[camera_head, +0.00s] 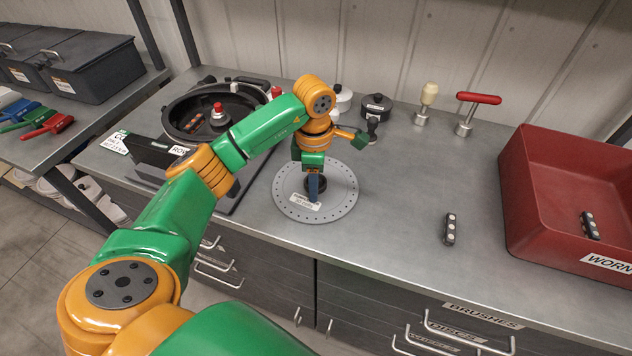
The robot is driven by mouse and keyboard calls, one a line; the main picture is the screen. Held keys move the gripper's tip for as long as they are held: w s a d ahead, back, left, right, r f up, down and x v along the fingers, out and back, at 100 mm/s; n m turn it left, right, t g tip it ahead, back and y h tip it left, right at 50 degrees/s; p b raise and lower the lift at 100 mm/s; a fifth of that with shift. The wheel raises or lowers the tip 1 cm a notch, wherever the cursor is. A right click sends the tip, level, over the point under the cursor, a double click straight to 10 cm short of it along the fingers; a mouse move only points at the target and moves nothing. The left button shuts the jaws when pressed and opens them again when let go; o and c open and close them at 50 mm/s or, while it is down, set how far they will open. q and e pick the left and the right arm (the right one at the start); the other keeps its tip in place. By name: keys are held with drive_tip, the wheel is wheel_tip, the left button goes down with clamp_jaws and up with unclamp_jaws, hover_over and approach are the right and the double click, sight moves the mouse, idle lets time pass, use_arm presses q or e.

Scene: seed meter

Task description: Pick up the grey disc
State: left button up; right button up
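The grey disc (341,202) lies flat on the metal workbench, with a ring of small holes near its rim, a dark hub at its middle and a small white label. My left gripper (313,192) points down over the disc's middle, at the hub. The gripper and wrist hide part of the hub and the disc's far side. I cannot tell whether its fingers are closed on the hub or only beside it. My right gripper is not in view.
A black round housing (190,101) stands at the back left of the bench. A red bin (518,190) labelled WORN stands at the right. A small dark part with light dots (449,229) lies right of the disc. Red-handled (479,98) and wooden-knobbed (429,94) tools stand at the back.

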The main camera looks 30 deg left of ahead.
use_arm(q)
drive_tip(key=shift+f, duration=0.2)
drive_tip(key=shift+d+r, duration=0.1)
clamp_jaws()
